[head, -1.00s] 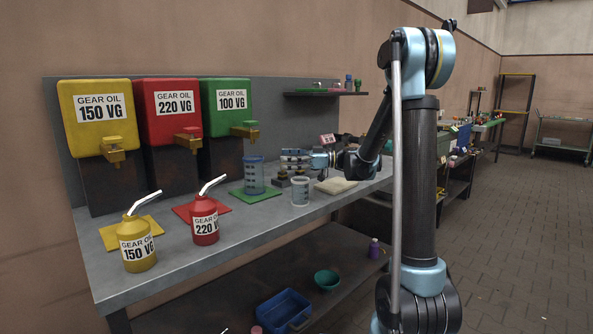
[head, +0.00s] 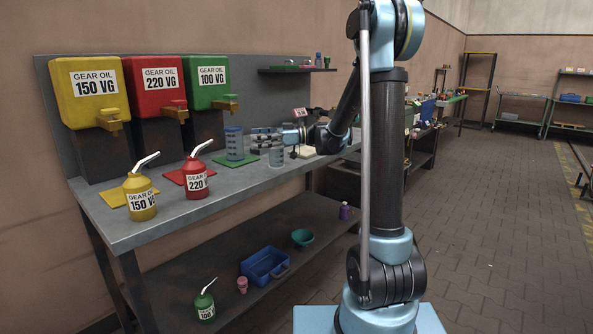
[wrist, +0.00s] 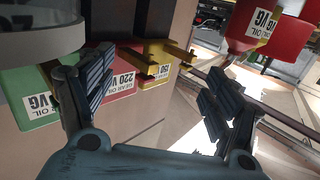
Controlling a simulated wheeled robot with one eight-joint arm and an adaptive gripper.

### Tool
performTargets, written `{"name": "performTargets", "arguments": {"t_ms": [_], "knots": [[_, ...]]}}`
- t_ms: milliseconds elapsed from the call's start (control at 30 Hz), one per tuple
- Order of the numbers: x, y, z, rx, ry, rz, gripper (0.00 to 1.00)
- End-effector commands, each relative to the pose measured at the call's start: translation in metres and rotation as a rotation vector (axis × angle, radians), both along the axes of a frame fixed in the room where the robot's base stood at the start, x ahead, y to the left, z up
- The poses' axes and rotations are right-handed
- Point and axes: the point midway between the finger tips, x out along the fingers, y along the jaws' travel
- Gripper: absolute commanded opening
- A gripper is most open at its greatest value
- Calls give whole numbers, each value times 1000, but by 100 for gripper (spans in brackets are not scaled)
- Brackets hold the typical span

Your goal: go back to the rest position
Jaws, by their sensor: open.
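My gripper (head: 266,140) is above the workbench, pointing left toward the oil dispensers. In the wrist view its two dark fingers (wrist: 157,88) are spread apart with nothing held between them. A blue measuring jug (head: 234,146) stands on a green mat to the left of the gripper. A clear beaker (head: 276,156) stands just below and beside the fingers; I cannot tell whether they touch. A round greyish vessel rim (wrist: 42,28) is close at the upper left of the wrist view.
Yellow (head: 88,85), red (head: 155,88) and green (head: 205,82) dispensers stand at the bench's back. A yellow can (head: 140,198) and red can (head: 196,178) stand in front. A green can (head: 205,307), blue crate (head: 265,266) and green bowl (head: 303,238) are on the lower shelf. Floor at right is clear.

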Motion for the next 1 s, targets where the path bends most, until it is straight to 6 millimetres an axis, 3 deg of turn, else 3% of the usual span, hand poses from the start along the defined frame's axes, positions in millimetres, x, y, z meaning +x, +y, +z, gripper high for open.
{"name": "performTargets", "arguments": {"t_ms": [467,767,1000], "knots": [[-40,-32,-15,-211,159,-75,82],[-97,-73,-47,-464,361,-210,82],[-144,-117,-80,-655,520,-368,82]]}}
